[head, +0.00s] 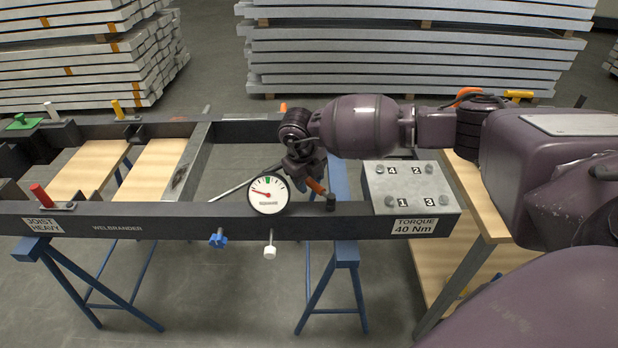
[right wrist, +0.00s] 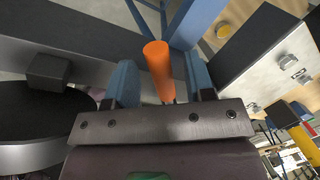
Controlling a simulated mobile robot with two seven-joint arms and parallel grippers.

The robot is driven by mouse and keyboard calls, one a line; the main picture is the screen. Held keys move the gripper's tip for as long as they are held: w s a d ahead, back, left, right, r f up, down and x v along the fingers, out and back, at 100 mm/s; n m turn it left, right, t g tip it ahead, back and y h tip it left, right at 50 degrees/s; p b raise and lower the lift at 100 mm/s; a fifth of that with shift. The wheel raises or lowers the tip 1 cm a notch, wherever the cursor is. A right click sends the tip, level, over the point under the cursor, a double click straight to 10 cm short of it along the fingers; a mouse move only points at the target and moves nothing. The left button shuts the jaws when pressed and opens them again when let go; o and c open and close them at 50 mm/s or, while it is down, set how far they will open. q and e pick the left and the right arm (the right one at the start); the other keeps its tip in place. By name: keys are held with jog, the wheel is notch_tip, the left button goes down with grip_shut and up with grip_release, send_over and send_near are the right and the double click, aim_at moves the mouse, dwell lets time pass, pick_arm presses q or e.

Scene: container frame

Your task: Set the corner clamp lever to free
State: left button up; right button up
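An orange lever handle (head: 315,186) slants at the front beam of the dark frame, next to a black knob (head: 331,201). No label on it reads as corner clamp. My right gripper (head: 306,176) is above the beam at this handle and hides its upper end. In the right wrist view the orange handle (right wrist: 158,70) stands between the two fingers of my right gripper (right wrist: 162,82), with a gap showing on both sides. The fingers are open; contact is not visible. My left gripper is out of view.
A round gauge (head: 267,194) stands on the beam just left of my right gripper. A grey block (head: 413,181) with numbered bolts is to the right. Red (head: 40,195), yellow (head: 118,109) and white (head: 51,110) levers sit further left. Blue trestles (head: 346,254) carry the frame.

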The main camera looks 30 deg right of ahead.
notch_tip(320, 180, up, 11)
jog(key=a+p, duration=0.1)
jog(key=a, duration=0.1)
jog(key=shift+s+f+p, duration=0.2)
jog(key=shift+p, duration=0.15)
jog(key=shift+c, duration=0.4)
